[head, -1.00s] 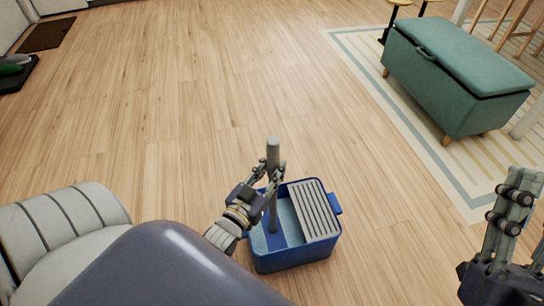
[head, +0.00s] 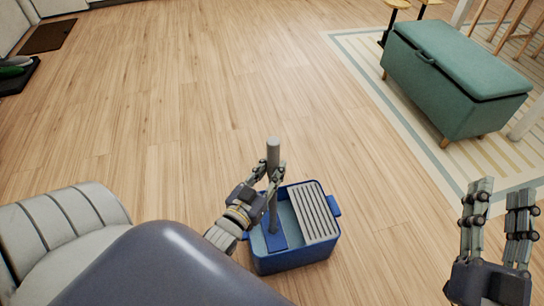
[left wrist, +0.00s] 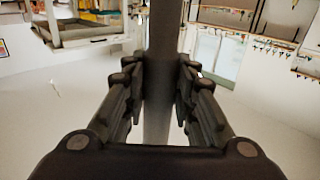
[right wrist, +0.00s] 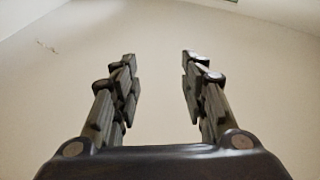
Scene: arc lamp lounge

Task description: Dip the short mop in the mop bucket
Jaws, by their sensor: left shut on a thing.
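The mop bucket (head: 293,262) is a blue tub on the wood floor at bottom centre of the head view, with a grey slatted wringer over its right part. The short mop has a grey handle (head: 273,153) standing upright and a blue head (head: 268,242) at the bucket's open left part. I cannot tell how deep the head sits. My left gripper (head: 272,175) is shut around the upper handle; the handle (left wrist: 160,80) also shows between the fingers in the left wrist view. My right gripper (head: 497,190) is open and empty; its fingers stand apart in the right wrist view (right wrist: 160,75).
A green storage bench (head: 440,95) stands on a striped rug (head: 365,65) at upper right. A light padded seat (head: 60,235) is at lower left. A dark mat (head: 48,36) lies at upper left. The floor beyond the bucket is clear.

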